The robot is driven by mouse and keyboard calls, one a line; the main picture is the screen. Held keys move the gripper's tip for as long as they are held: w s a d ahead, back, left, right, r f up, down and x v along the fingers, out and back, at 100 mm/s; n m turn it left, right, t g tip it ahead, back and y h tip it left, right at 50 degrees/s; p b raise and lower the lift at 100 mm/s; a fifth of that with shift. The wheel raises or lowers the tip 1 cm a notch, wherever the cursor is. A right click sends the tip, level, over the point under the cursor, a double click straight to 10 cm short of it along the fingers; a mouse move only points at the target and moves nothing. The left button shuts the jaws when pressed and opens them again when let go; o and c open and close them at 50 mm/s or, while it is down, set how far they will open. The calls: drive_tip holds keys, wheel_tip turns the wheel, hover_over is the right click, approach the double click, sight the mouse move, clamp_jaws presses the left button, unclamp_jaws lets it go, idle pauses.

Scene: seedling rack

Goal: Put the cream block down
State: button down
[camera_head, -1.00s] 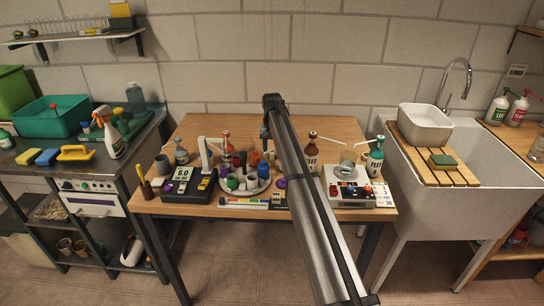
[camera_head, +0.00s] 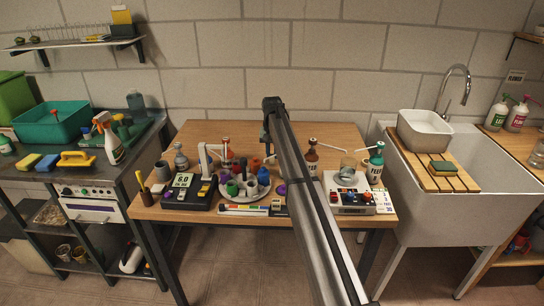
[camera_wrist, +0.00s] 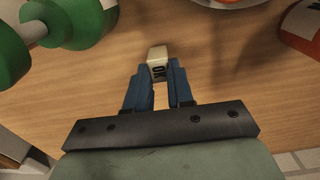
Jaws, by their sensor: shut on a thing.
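The cream block (camera_wrist: 157,55) shows in the wrist view, with dark lettering on one side. My gripper (camera_wrist: 156,75) is shut on it, with a blue finger on each side. The wooden table top (camera_wrist: 210,75) lies below the block; I cannot tell whether the block touches it. In the head view my arm rises across the table, and the block cannot be made out there.
In the wrist view, a green rounded object (camera_wrist: 80,22) is at upper left and a dark object with a pale label (camera_wrist: 302,28) at upper right. Bare wood lies between. In the head view, a white tray (camera_head: 246,199) of small pots and a brown bottle (camera_head: 311,158) flank my arm.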

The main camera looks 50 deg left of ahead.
drive_tip(key=r, duration=0.8)
drive_tip(key=shift+w+d+r, duration=0.2)
drive_tip(key=shift+d+r, duration=0.05)
drive_tip(key=w+d+r, duration=0.3)
drive_tip(key=d+r, duration=0.2)
drive_tip(key=d, duration=0.1)
drive_tip(key=s+d+f+n, duration=0.15)
drive_tip(key=s+d, duration=0.25)
drive_tip(key=d, duration=0.4)
drive_tip(key=s+d+f, duration=0.3)
drive_tip(key=s+d, duration=0.2)
drive_tip(key=d, duration=0.2)
drive_tip(key=shift+m, duration=0.75)
drive_tip(key=shift+w+a+f, duration=0.1)
drive_tip(key=shift+w+f, duration=0.3)
drive_tip(key=shift+f, duration=1.2)
drive_tip(key=shift+w+a+f, duration=0.1)
drive_tip(key=shift+w+f, duration=0.3)
drive_tip(key=shift+f, duration=1.2)
drive_tip(key=shift+w+f, duration=0.4)
drive_tip(key=shift+f, duration=1.2)
drive_tip(key=shift+f, duration=0.1)
drive_tip(key=c, duration=1)
unclamp_jaws()
